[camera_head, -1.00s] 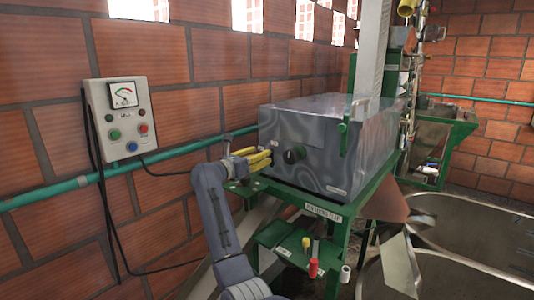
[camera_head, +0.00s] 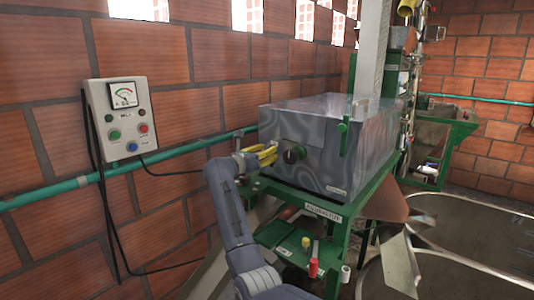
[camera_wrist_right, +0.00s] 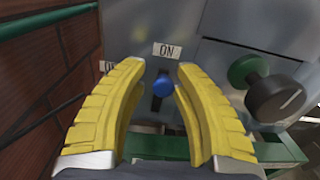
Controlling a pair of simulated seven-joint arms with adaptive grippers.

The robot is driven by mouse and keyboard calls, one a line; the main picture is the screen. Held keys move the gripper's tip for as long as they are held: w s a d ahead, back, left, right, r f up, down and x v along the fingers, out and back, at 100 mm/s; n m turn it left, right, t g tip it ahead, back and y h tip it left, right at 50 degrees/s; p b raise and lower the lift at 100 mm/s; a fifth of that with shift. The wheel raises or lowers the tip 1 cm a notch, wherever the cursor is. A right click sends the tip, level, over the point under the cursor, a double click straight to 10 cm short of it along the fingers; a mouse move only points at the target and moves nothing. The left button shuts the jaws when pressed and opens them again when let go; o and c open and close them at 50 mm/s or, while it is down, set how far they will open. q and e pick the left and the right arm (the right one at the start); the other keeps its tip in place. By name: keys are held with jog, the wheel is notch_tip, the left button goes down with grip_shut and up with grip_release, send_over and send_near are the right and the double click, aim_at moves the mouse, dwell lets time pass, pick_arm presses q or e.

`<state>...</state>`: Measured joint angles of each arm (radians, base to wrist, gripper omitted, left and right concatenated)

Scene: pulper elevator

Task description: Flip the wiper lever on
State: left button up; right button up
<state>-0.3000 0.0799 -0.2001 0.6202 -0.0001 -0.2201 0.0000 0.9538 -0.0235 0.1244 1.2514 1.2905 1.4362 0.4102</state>
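The wiper lever shows in the right wrist view as a blue ball knob (camera_wrist_right: 162,86) on a dark vertical slot in the grey machine's front. A white ON label (camera_wrist_right: 167,50) is above it. Another label (camera_wrist_right: 106,66) at the left is partly hidden by a finger. My right gripper (camera_wrist_right: 159,70) is open, its yellow fingers on either side of the blue knob, with visible gaps. In the head view my right gripper (camera_head: 265,155) is at the front left of the grey machine box (camera_head: 345,150), hiding the lever there. My left gripper is not in view.
A black knob with a green base (camera_wrist_right: 275,97) sits right of the lever. A green handle (camera_head: 343,128) is on the box's side. A control box (camera_head: 125,120) hangs on the brick wall, with a green pipe (camera_head: 60,188) below it. A tool shelf (camera_head: 290,245) is underneath.

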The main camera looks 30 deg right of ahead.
grip_shut()
jog(key=shift+s+r+m, duration=0.1)
jog(key=shift+s+m, duration=0.1)
jog(key=shift+m, duration=0.3)
jog(key=shift+c, duration=0.9)
grip_release()
jog(key=shift+r, duration=0.1)
jog(key=o, duration=0.6)
jog(key=shift+c, duration=0.2)
jog(key=shift+f, duration=0.2)
jog(key=v, duration=1.2)
